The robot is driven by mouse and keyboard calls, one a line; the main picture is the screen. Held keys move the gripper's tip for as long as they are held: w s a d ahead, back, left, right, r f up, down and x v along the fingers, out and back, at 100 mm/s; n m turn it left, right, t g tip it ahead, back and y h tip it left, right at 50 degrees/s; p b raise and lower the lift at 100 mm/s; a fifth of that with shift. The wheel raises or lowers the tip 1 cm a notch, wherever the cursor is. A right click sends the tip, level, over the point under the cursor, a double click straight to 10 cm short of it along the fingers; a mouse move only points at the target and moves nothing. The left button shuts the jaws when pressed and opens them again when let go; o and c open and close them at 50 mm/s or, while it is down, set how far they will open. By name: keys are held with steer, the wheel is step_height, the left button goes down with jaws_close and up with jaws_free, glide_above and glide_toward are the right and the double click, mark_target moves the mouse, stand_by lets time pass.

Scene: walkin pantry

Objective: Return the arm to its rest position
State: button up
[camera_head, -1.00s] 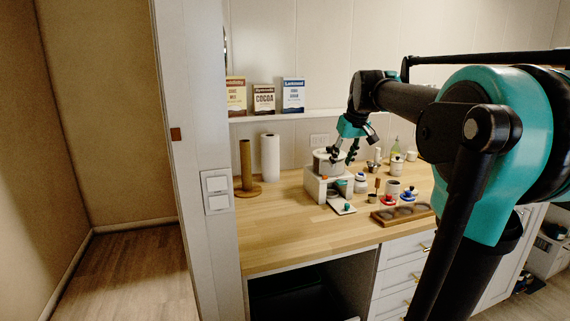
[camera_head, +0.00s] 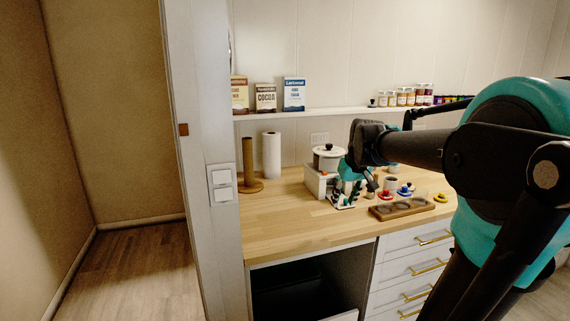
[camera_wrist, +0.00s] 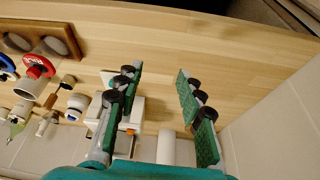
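My gripper (camera_wrist: 155,110) is open and empty in the wrist view, its two green-padded fingers spread apart above the wooden counter. In the head view my gripper (camera_head: 346,198) is low over the counter, in front of a white appliance with a lidded pot (camera_head: 328,157) on top. My forearm and wrist hide part of that appliance and the items behind. I cannot tell from the head view how far the fingertips are above the counter.
A dark wooden tray with round hollows (camera_head: 403,209) lies near the counter's front edge, with red, blue and yellow small items around it. A paper towel roll (camera_head: 271,155) and a brown holder (camera_head: 249,165) stand left. Boxes and jars line the shelf (camera_head: 345,112). The front left counter is clear.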

steer(key=s+f+m+h, duration=0.1)
steer(key=s+f+m, duration=0.1)
steer(key=s+f, duration=1.8)
steer(key=shift+s+d+f, duration=0.2)
steer(key=shift+d+f, duration=0.1)
steer(key=shift+f, duration=0.5)
